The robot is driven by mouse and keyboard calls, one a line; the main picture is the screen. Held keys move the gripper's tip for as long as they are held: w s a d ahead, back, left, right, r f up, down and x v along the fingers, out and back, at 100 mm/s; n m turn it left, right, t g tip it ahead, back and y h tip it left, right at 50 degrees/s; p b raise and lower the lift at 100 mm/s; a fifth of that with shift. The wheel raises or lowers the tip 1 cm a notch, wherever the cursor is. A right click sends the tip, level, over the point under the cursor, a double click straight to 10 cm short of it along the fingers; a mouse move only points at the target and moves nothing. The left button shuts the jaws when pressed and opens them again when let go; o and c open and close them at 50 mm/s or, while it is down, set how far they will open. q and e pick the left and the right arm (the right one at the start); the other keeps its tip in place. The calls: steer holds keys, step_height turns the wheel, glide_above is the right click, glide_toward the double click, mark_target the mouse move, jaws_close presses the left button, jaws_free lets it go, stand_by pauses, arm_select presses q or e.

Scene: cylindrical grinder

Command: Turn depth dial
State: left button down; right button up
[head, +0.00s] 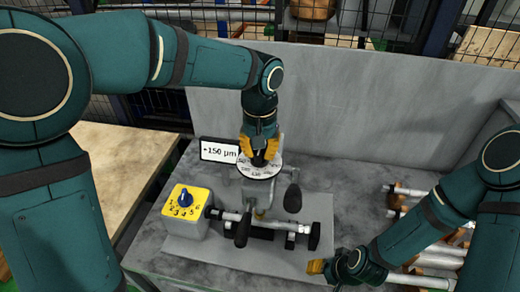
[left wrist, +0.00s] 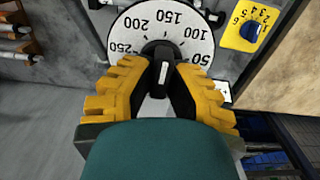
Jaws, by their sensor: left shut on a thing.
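The depth dial (head: 260,172) is a white round scale on top of the small grinder. In the left wrist view the dial (left wrist: 170,22) shows marks from 50 to 250, with a black centre knob (left wrist: 163,68). My left gripper (head: 260,150) comes down onto the dial from above. Its yellow fingers (left wrist: 160,60) are shut on the black knob, one on each side. A white display (head: 219,151) beside the dial reads +150 µm. My right gripper (head: 318,267) is low at the table's front, apart from the grinder; its finger gap is unclear.
A yellow selector plate with a blue knob (head: 186,198) stands left of the grinder. Two dark handles (head: 293,198) stick out near the dial. Several metal shafts (head: 420,280) lie on racks at the right. A grey panel (head: 330,100) stands behind the table.

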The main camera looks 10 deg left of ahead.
arm_select(q)
steer(key=c, duration=0.9)
jaws_free()
steer(key=shift+c, duration=0.2)
step_height(320, 180, up, 12)
